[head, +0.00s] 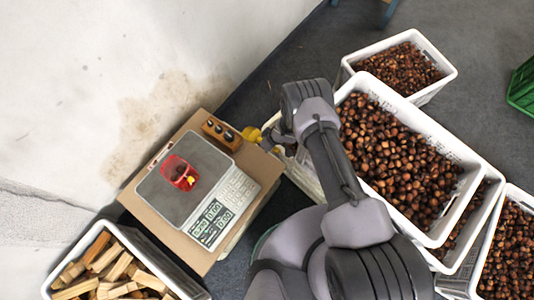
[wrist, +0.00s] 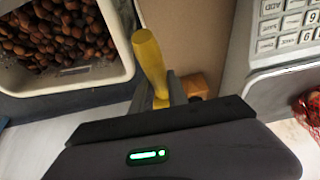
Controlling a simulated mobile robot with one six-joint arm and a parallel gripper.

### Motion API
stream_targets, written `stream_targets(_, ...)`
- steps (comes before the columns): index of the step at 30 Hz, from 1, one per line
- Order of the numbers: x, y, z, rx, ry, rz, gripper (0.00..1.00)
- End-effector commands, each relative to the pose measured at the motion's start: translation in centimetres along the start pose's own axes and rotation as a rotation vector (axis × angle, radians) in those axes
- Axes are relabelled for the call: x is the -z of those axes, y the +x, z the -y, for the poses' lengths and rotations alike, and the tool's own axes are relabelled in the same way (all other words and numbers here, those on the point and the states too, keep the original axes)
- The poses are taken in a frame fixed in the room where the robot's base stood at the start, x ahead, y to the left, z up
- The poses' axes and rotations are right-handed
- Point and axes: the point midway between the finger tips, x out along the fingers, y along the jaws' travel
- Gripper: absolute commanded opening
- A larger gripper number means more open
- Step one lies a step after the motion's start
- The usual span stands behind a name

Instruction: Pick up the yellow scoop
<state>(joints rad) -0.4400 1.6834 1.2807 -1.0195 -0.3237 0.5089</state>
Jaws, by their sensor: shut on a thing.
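The yellow scoop shows in the wrist view as a yellow handle (wrist: 148,58), pointing up and slightly left between my fingers. My gripper (wrist: 158,92) is shut on it near the handle's lower end. The rest of the scoop is hidden behind the gripper body. In the head view a small yellow part of the scoop (head: 252,134) shows beside the end of my arm, near the cardboard-topped stand's far right corner.
A scale (head: 176,208) holding a red net bag (head: 173,170) stands on the cardboard top (head: 258,167). A wooden block with dark holes (head: 222,134) is close to the gripper. White crates of chestnuts (head: 437,233) fill the right; a crate of wood pieces (head: 198,292) stands lower left.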

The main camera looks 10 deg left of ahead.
Motion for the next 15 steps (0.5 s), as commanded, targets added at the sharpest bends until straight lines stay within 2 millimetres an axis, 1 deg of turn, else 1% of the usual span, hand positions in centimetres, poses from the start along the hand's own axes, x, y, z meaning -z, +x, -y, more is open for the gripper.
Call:
stream_targets(1,0.7,0.8,-0.9,-0.006,-0.003,-0.004,0.0)
stream_targets(4,2.1,1.8,-2.5,-0.006,-0.005,-0.005,0.0)
stream_targets(6,3.3,1.6,-3.2,-0.002,-0.006,-0.007,0.0)
stream_targets(9,4.5,1.9,-4.5,-0.007,-0.005,-0.003,0.0)
stream_targets(15,6.9,2.9,-6.6,-0.001,-0.006,-0.009,0.0)
